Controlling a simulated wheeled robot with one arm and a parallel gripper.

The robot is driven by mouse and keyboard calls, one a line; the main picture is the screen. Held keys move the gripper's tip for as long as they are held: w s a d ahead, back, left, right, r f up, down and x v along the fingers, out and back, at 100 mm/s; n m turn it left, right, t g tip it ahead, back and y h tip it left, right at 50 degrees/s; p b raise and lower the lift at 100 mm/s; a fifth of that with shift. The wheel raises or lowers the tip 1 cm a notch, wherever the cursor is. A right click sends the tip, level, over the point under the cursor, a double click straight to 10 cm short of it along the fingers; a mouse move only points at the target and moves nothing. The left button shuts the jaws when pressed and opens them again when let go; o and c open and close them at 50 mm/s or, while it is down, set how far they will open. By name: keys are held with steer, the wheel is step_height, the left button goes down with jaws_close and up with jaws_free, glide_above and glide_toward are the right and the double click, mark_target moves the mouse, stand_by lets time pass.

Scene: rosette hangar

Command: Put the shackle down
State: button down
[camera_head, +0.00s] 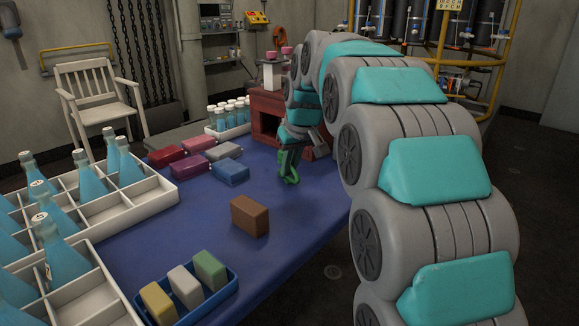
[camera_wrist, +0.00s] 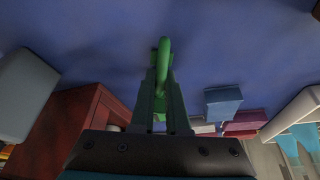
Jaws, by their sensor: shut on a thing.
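The shackle is green; in the wrist view its rounded end (camera_wrist: 164,50) sticks out beyond my fingertips. My gripper (camera_wrist: 161,92) is shut on it, and the fingers hide the rest of it. In the head view the green shackle (camera_head: 290,170) hangs below my gripper (camera_head: 291,148), over the far right part of the blue-covered table (camera_head: 175,235). It is close to the table surface; I cannot tell whether it touches.
A red-brown box (camera_head: 268,110) stands just behind my gripper. Several coloured boxes (camera_head: 229,171) lie to its left. A brown block (camera_head: 250,216), a blue tray (camera_head: 224,291) of blocks and white bottle crates (camera_head: 150,205) are nearer. Blue cloth around the shackle is clear.

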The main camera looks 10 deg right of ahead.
steer(key=shift+f, duration=0.2)
steer(key=c, duration=0.9)
jaws_free()
steer(key=v, duration=1.2)
steer(key=shift+r+b, duration=0.1)
steer(key=shift+b, duration=0.25)
